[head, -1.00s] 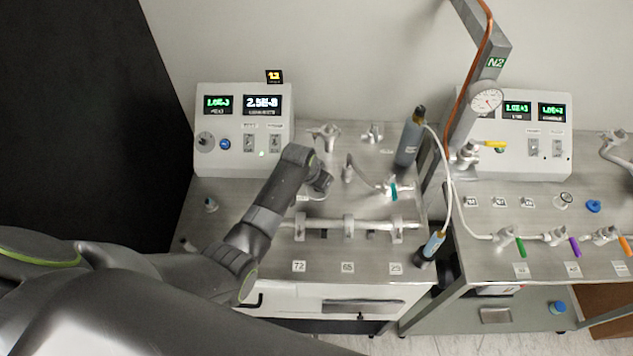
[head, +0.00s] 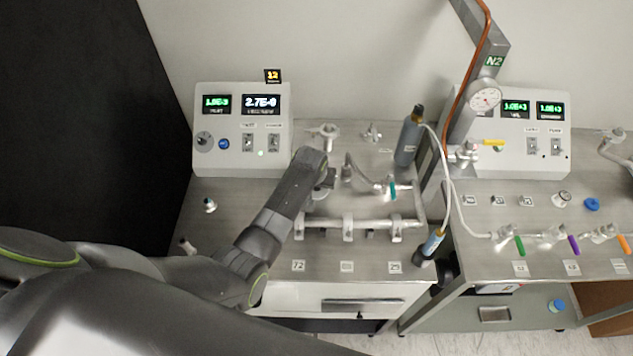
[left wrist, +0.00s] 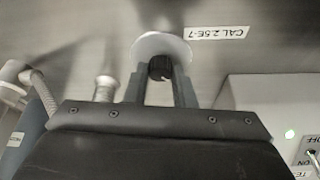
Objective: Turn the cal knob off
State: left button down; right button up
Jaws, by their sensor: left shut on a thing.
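The cal knob (left wrist: 160,68) is a small black knob with a light mark, on a round white plate (left wrist: 178,46) in the left wrist view. A label (left wrist: 216,33) reading CAL 2.5E-7 is beside it, upside down in that view. My left gripper (left wrist: 160,78) has one finger on each side of the knob and is shut on it. In the head view my left gripper (head: 326,181) is low over the left bench, and my arm hides the knob there. My right gripper is not in view.
A control box (head: 242,160) with displays and switches stands behind my left arm. A pipe (head: 335,223) with clamps lies in front, and a grey cylinder (head: 408,143) stands to the right. A second bench with valves is further right.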

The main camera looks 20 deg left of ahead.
pick_arm(q)
jog(key=c, duration=1.2)
grip_release()
jog(key=shift+v, duration=0.85)
jog(key=b+v, duration=0.2)
jog(key=v, duration=1.3)
jog(key=shift+s+r+b, duration=0.2)
jog(key=shift+r+b, duration=0.1)
jog(key=shift+b, duration=0.05)
